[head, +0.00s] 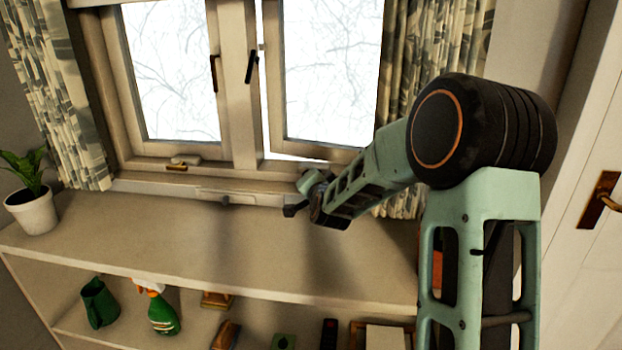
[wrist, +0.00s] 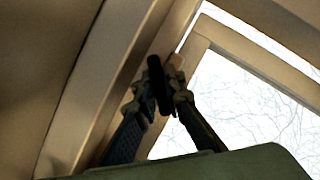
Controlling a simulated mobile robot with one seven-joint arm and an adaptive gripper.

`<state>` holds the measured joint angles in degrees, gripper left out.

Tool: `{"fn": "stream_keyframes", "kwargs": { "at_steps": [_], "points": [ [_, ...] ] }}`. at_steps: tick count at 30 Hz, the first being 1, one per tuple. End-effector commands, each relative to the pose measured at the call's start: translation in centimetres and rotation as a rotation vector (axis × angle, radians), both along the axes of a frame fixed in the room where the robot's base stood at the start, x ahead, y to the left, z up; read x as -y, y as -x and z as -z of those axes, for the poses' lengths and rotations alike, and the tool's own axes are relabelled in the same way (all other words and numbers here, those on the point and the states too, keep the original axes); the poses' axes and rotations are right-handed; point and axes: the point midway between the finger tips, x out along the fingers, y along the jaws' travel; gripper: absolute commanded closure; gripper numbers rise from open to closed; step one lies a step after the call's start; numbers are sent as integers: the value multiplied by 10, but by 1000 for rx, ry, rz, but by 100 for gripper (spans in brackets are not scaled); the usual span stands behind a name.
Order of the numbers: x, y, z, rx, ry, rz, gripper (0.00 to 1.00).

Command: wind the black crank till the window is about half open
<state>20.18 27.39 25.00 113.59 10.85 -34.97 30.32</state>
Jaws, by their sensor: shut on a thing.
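The window's right sash (head: 276,100) stands slightly ajar, with a narrow bright gap along its left side and bottom. In the wrist view, my gripper (wrist: 160,85) is shut on the black crank (wrist: 156,78), with one finger on each side of its dark upright knob. The sash frame (wrist: 200,45) and bright pane show behind it. In the head view, my gripper (head: 300,198) is at the sill below the right sash. The crank is hidden there behind my gripper and arm.
The left sash (head: 133,90) looks closed, with a small crank (head: 177,166) below it. A potted plant (head: 32,212) stands at the left of the shelf top (head: 200,250), otherwise clear. A spray bottle (head: 162,314) is underneath. Curtains (head: 435,50) hang at the right.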

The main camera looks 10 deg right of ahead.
Motion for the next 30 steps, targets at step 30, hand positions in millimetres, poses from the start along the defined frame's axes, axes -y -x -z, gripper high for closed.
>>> {"fn": "stream_keyframes", "kwargs": {
  "at_steps": [30],
  "points": [
    [-1,0,-3,-240,740,-2,100]
  ]
}}
